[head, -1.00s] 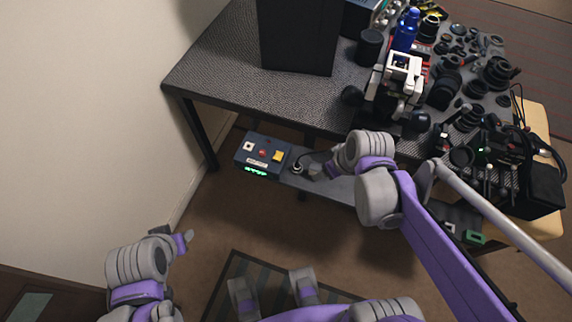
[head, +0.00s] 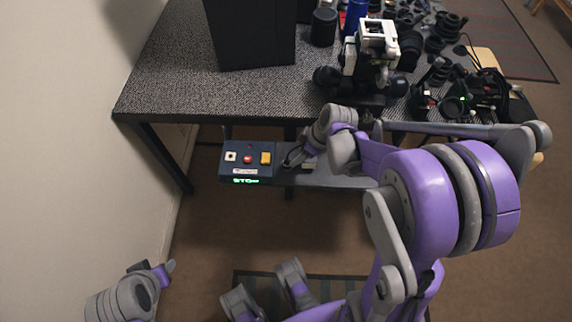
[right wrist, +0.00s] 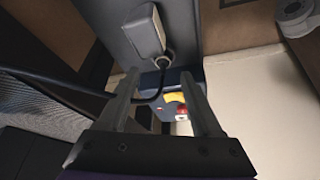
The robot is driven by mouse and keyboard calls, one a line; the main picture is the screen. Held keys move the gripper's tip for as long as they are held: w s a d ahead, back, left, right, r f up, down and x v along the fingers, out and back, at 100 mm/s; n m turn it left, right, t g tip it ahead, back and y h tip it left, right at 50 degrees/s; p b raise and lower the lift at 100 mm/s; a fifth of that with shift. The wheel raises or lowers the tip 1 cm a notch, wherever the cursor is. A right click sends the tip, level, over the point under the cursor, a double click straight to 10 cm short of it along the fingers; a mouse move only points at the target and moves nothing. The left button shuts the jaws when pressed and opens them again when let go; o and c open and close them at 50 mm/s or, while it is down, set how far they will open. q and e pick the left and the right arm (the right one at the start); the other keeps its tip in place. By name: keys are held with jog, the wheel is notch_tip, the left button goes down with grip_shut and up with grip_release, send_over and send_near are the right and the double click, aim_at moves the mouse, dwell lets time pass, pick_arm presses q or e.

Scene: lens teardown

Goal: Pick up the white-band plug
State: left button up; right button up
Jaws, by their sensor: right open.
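In the right wrist view, a round plug with a pale ring (right wrist: 163,60) stands on the grey shelf, just beyond my fingertips. A black cable runs from near it and crosses between my fingers to the left. I cannot make out clearly whether the ring is the white band. My right gripper (right wrist: 162,82) is open and empty, with one finger on each side of the cable. In the head view, my right gripper (head: 303,157) is over the low shelf, beside the control box, and hides the plug. My left gripper (head: 160,270) is low at the left, far from the shelf; its jaws are unclear.
A blue control box (head: 248,164) with white, red and yellow buttons and a green display adjoins the shelf (head: 335,181). A light grey block (right wrist: 144,30) lies beside the plug. The table edge (head: 210,119) overhangs the shelf. Camera parts crowd the tabletop's right side.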

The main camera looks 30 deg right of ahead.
aim_at(287, 162)
jog(key=x, duration=0.2)
jog(key=b+x, duration=0.1)
jog(key=x, duration=0.3)
jog(key=shift+w+a+f+b, duration=0.2)
jog(key=shift+a+b, duration=0.1)
jog(key=shift+a, duration=0.2)
grip_shut()
